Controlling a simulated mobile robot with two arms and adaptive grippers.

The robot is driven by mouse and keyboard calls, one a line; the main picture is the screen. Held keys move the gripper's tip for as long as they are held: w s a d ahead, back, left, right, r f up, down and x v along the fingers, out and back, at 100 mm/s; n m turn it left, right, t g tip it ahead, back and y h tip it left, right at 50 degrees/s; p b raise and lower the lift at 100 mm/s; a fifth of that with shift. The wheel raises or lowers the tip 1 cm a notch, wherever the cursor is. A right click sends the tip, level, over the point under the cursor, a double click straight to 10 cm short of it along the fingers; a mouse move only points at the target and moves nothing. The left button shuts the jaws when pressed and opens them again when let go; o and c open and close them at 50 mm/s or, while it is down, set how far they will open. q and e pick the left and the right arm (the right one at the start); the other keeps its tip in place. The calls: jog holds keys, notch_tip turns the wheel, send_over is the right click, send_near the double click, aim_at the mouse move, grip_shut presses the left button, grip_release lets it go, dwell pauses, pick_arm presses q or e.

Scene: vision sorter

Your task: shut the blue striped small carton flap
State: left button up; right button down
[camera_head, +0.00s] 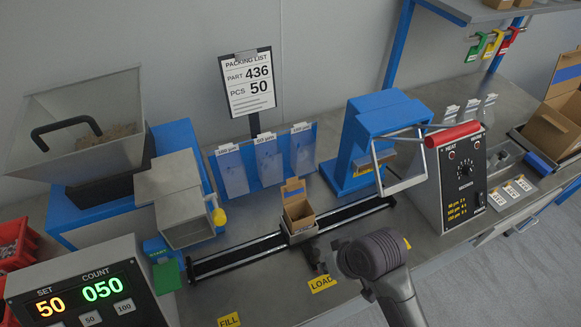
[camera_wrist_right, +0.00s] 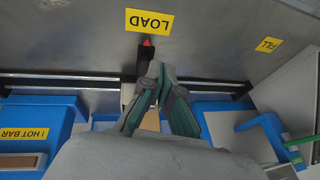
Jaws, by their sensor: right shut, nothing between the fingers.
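The small brown carton (camera_head: 300,217) sits on the black rail in the middle of the bench. My left gripper is not in view.
A blue press with a red-handled lever (camera_head: 453,134) stands behind right of the carton. A blue rack of bags (camera_head: 266,160) is behind it. A hopper and chute (camera_head: 180,205) are at left. A larger open carton (camera_head: 553,125) is at far right.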

jog(key=w+a+r+n+g, duration=0.25)
jog(key=w+a+r, duration=0.45)
jog(key=w+a, duration=0.6)
jog(key=w+d+r+m+h, duration=0.1)
jog(key=w+d+r+h, duration=0.25)
jog(key=w+r, duration=0.75)
jog(key=p, duration=0.5)
send_near(293, 189)
jog(key=w+f, duration=0.4)
jog(key=f, duration=0.1)
jog(key=shift+s+a, duration=0.35)
jog(key=shift+s, duration=0.25)
jog(key=shift+f, duration=0.1)
jog(key=shift+m, duration=0.25)
